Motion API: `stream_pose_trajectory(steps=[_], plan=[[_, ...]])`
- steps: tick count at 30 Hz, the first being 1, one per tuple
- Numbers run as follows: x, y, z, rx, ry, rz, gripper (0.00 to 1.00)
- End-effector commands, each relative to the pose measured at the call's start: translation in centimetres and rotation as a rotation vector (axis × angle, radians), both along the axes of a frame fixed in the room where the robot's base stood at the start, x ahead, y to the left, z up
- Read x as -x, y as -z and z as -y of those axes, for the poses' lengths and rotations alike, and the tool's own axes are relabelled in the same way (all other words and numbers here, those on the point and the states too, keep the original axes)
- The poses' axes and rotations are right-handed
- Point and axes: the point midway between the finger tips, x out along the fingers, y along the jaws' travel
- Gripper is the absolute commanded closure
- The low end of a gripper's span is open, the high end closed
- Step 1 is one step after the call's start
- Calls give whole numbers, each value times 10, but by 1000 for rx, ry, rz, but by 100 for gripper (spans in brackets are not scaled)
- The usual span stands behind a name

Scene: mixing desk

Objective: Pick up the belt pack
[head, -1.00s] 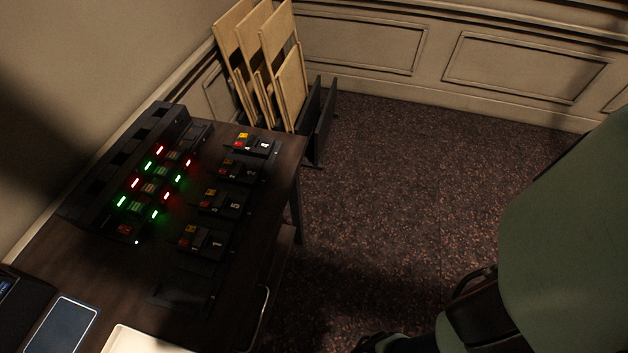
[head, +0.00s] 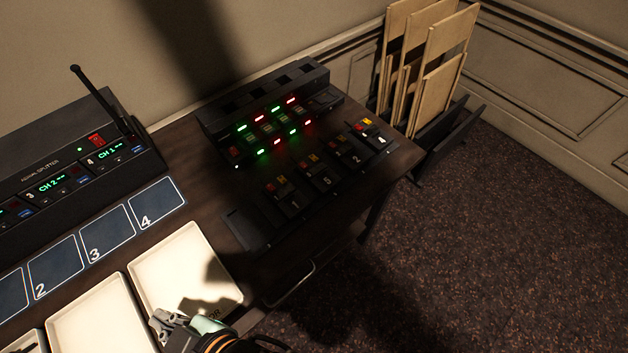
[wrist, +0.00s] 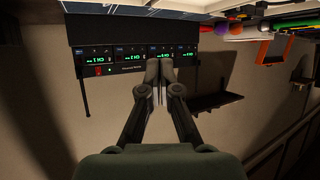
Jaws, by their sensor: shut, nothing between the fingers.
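Several black packs with white numbers and red and yellow marks stand in a row on the dark desk; they look like belt packs. One pack (head: 289,200) is nearest, with others marked 2 (head: 349,154) and 4 (head: 374,138) farther right. Which one the task means cannot be told. My gripper (head: 162,319) is over the front edge of a cream tray (head: 175,262), left of the packs and apart from them. In the wrist view my gripper's fingers (wrist: 160,78) are together and empty. No pack shows clearly there.
A charger (head: 265,105) with red and green lights stands behind the packs. A receiver rack (head: 60,165) with an upright antenna stands at left, behind numbered blue pads (head: 108,233). Open floor lies right.

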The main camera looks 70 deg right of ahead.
Motion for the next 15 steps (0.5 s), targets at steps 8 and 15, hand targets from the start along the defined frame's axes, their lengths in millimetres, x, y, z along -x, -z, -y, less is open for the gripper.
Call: stream_pose_trajectory(steps=[8, 15], plan=[[0, 0, 0, 0, 0, 0, 88], [0, 0, 0, 0, 0, 0, 48]])
